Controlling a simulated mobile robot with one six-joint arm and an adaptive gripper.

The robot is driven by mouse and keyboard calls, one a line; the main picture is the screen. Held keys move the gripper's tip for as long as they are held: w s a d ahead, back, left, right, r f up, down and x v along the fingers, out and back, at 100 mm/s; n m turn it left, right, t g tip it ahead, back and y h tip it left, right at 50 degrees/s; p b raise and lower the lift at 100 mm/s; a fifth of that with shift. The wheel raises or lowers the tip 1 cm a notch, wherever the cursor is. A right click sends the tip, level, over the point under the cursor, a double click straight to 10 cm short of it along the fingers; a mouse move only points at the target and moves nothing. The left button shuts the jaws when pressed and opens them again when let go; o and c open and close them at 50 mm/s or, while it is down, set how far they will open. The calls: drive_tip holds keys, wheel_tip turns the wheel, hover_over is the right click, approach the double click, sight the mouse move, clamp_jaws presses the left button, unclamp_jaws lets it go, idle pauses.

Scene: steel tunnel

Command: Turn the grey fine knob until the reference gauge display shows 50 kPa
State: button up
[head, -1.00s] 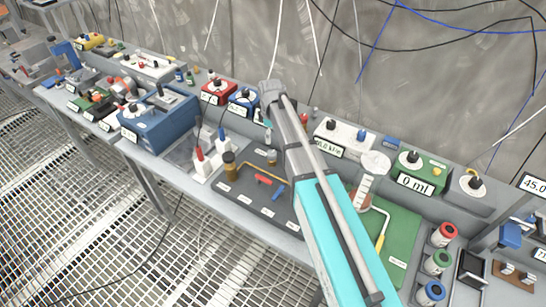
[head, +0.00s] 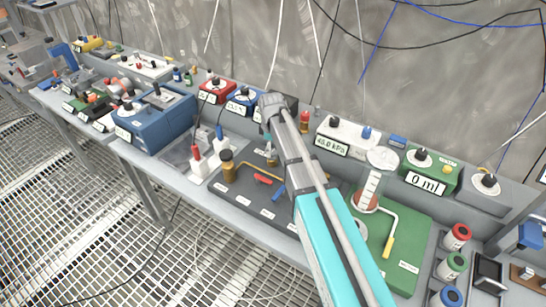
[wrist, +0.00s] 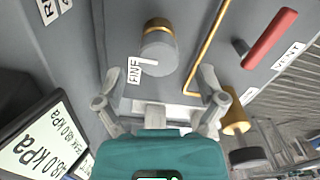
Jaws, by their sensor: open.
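The grey fine knob (wrist: 158,52), a short cylinder with a brass collar, stands on the dark panel beside a FINE label in the wrist view. My gripper (wrist: 160,78) is open, with one finger on each side just short of the knob; I see no clear contact. In the head view my gripper (head: 270,158) is small, low over the dark panel, and the fine knob cannot be made out there. A display (wrist: 42,138) at the lower left of the wrist view appears to read 48.0 kPa. A white-faced kPa display (head: 332,147) shows behind my arm.
A green board (head: 410,240) is right of my arm, a blue box (head: 150,122) to the left.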

drive_tip(key=shift+f+b, duration=0.95)
drive_tip(key=shift+f, duration=0.35)
drive_tip(key=c, duration=1.1)
drive_tip(key=shift+d, duration=0.15)
drive_tip(key=shift+c, duration=0.2)
drive_tip(key=shift+s, duration=0.1)
